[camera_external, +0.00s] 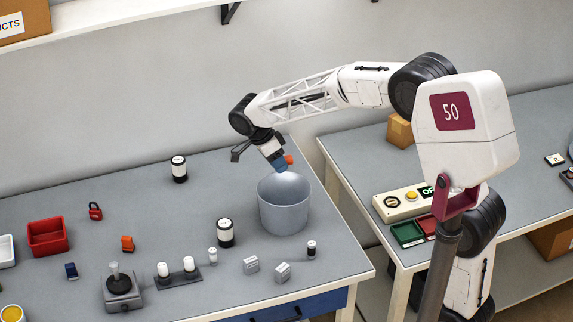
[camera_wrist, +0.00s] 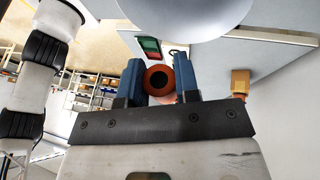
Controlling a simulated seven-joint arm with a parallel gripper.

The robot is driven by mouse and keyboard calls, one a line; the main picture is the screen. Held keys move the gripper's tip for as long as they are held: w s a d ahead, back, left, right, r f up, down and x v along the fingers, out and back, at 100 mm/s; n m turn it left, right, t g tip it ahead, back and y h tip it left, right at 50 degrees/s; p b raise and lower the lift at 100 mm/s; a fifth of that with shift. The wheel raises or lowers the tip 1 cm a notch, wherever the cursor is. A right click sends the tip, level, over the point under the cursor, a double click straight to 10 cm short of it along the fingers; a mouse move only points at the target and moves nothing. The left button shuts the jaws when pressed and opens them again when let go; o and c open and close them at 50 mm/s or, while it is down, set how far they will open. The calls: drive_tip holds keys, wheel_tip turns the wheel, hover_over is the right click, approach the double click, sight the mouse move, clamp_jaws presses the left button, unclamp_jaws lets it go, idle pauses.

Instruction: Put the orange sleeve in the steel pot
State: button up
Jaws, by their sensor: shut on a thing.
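The orange sleeve (camera_external: 289,159) is between the blue fingertips of my gripper (camera_external: 281,162), above the far side of the steel pot. In the wrist view, the sleeve (camera_wrist: 184,76) shows its dark round opening, with one blue finger of my gripper (camera_wrist: 160,80) on each side. My gripper is shut on it. The grey steel pot (camera_external: 284,208) stands upright on the left table. Its pale outer surface (camera_wrist: 185,12) also appears at the top of the wrist view. The inside bottom of the pot is hidden.
A black-and-white cylinder (camera_external: 226,233) stands left of the pot, with a small one (camera_external: 312,249) in front. Small grey blocks (camera_external: 251,264) lie nearby. A red bin (camera_external: 47,238) and another orange part (camera_external: 127,243) are farther left. The table behind the pot is clear.

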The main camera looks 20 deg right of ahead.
drive_tip(key=shift+f, duration=0.15)
wheel_tip(320, 180, down, 10)
drive_tip(key=shift+f, duration=0.25)
idle(0.8)
drive_tip(key=o, duration=0.9)
drive_tip(key=shift+o, duration=0.2)
drive_tip(key=shift+r, duration=0.1)
wheel_tip(320, 180, up, 7)
idle(0.6)
